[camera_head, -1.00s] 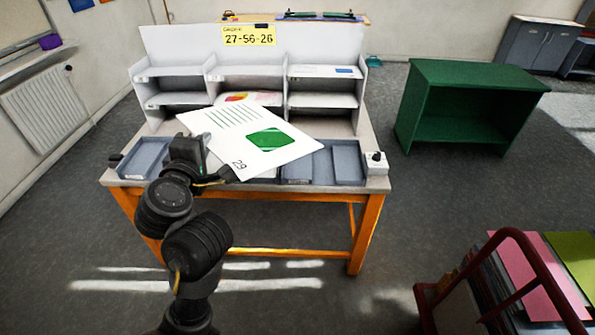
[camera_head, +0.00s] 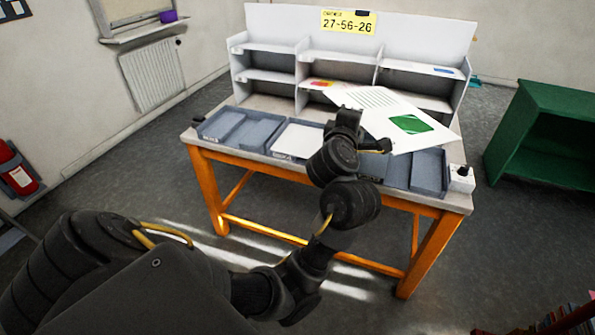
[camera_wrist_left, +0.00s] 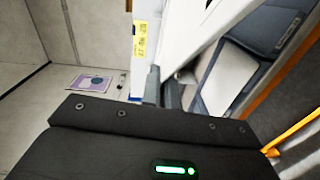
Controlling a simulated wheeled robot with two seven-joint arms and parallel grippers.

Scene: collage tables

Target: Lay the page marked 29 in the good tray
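The page (camera_head: 375,101), a white sheet with green lines and a green block, is in my left gripper (camera_head: 366,142), which is shut on its near edge. The page is tilted above the right half of the desk. Its number is hidden now; 29 showed earlier. In the left wrist view the page (camera_wrist_left: 190,35) rises from the fingers. Blue-grey trays line the desk front: a left pair (camera_head: 222,124), a middle one holding a white sheet (camera_head: 297,140), and a right pair (camera_head: 430,172), partly hidden by my arm. Their labels are unreadable. My right gripper is out of view.
A white shelf unit (camera_head: 348,45) with a yellow 27-56-26 sign (camera_head: 348,22) stands behind the trays. A small white box (camera_head: 461,178) sits at the desk's right corner. A green cabinet (camera_head: 540,140) stands to the right. Open floor lies around the desk.

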